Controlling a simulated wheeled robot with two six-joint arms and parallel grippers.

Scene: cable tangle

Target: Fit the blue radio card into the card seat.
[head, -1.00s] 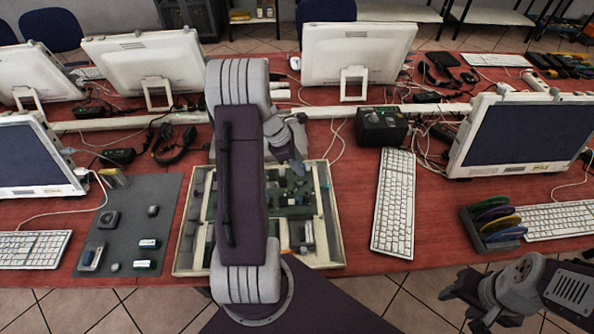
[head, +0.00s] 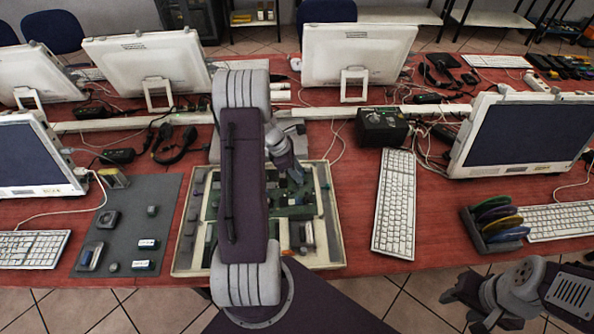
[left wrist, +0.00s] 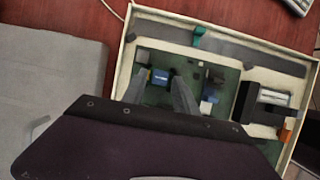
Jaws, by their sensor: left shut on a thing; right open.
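The blue radio card (left wrist: 160,77) shows between the fingertips of my left gripper (left wrist: 161,82) in the left wrist view. That gripper is shut on the card, over the green circuit board (left wrist: 220,75) in the open cream case (left wrist: 126,50). In the head view my left gripper (head: 297,174) is over the upper part of the case (head: 334,225), partly hidden by my arm. I cannot make out the card seat, nor tell whether the card touches the board. My right gripper (head: 462,308) is open and empty at the lower right, off the table.
A grey mat (head: 125,220) with several small parts lies left of the case. A white keyboard (head: 394,205) lies to its right, and a black box (head: 382,127) stands behind. Inside the case are a black block (left wrist: 245,102) and blue connectors (left wrist: 207,105). Bare red table shows around the keyboard.

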